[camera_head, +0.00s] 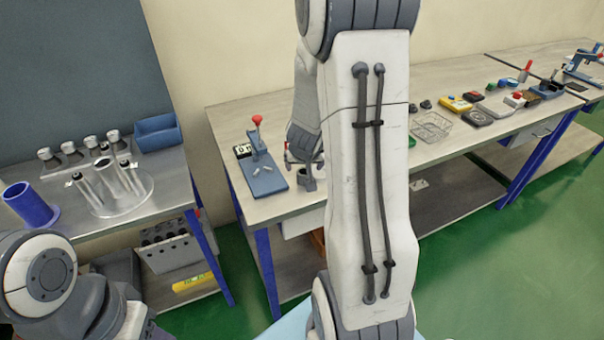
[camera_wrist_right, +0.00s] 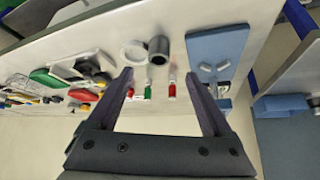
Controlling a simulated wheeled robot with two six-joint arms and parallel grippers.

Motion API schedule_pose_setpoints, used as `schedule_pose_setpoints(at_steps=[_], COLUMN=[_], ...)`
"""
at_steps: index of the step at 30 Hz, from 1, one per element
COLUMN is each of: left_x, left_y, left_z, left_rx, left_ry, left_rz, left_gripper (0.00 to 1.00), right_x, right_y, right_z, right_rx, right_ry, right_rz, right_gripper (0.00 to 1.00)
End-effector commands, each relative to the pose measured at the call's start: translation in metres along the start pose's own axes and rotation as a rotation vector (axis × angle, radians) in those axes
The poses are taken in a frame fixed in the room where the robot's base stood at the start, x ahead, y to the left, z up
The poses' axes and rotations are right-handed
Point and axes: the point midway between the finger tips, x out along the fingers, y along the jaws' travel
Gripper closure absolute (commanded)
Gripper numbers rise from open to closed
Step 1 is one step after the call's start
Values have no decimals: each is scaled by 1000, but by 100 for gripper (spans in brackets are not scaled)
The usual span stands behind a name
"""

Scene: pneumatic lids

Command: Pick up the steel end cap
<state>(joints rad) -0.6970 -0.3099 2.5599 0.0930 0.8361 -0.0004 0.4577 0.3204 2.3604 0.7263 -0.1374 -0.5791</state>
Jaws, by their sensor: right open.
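A grey, hollow, cup-like piece (camera_wrist_right: 158,49) stands on the pale bench, with a white ring (camera_wrist_right: 134,52) beside it. This grey piece may be the steel end cap; I cannot tell for sure. My left gripper is out of view.
A blue press plate (camera_head: 266,182) with a red-knobbed lever stands left of the right gripper. Small red and green bottles (camera_wrist_right: 172,88) stand close by. The left table holds steel cylinders (camera_head: 110,180) and a blue bin (camera_head: 158,133).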

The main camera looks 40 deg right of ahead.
Motion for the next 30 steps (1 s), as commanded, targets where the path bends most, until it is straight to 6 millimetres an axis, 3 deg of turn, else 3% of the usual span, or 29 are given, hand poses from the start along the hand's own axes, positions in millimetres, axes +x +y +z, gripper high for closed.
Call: schedule_pose_setpoints(at_steps=[7,14,21,30], left_x=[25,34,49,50], left_y=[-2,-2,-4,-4], left_z=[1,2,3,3], left_rx=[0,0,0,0], left_ry=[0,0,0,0], left_rz=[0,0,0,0], left_gripper=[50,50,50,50], right_x=[39,62,97,102], right_y=[2,1,2,1], right_z=[3,0,-4,-6], right_rx=[4,3,2,2], right_ry=[0,0,0,1], right_rz=[3,2,1,1], right_gripper=[16,16,16,16])
